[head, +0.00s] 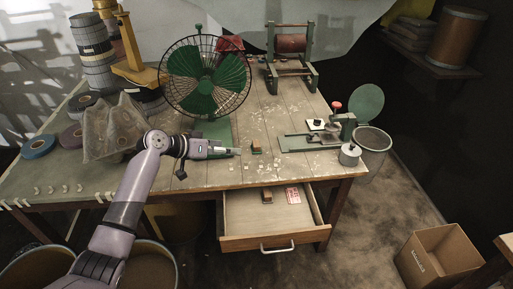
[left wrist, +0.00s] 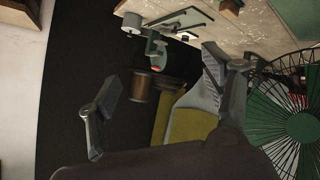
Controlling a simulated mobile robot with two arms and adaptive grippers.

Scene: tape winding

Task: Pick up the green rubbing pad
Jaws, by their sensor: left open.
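A small block with a brown top and a dark green part, which looks like the green rubbing pad (head: 256,147), lies on the worktable near its front edge. My left gripper (head: 237,151) is just left of it in the head view, apart from it, with its arm stretched over the table's front. In the left wrist view my left gripper (left wrist: 163,80) shows its two fingers wide apart with nothing between them. A small brown block (left wrist: 231,6) at the top edge of that view is cut off; I cannot tell if it is the pad. My right gripper is not in view.
The worktable (head: 270,115) holds a green fan (head: 206,77) behind my gripper and a metal fixture (head: 310,140) to the right. An open drawer (head: 268,240) below holds a brown block (head: 267,196) and a red-and-white card (head: 293,195). A grey draped form (head: 112,128) stands left.

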